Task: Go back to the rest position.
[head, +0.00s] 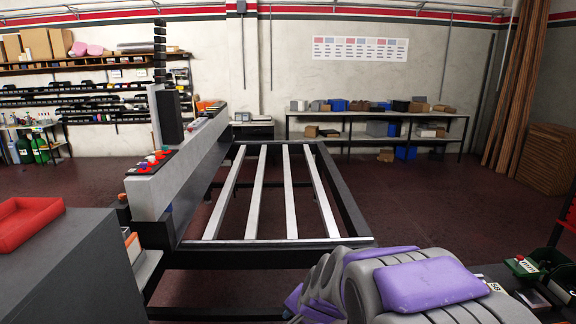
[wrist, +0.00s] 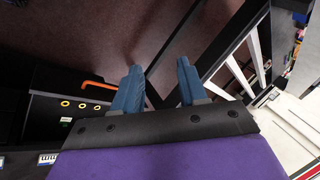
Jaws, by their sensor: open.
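My gripper (wrist: 158,86) shows in the wrist view with its two blue fingers spread apart and nothing between them. Dark red floor lies beyond the fingertips. In the head view my purple and grey arm reaches in at the lower right, and the gripper itself is not clearly visible there. The vacuum grid table (head: 350,212) stands ahead of me with a black frame and several pale slats. Its frame also shows at the right of the wrist view (wrist: 232,42), apart from the fingers. No object is held.
A grey cabinet with a red tray (head: 28,222) is at the left. A grey beam with red and white knobs (head: 165,185) runs along the table's left side. Dark bins (head: 530,265) stand at the lower right. An orange hook-shaped item (wrist: 98,84) lies left of my fingers. Floor right of the table is clear.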

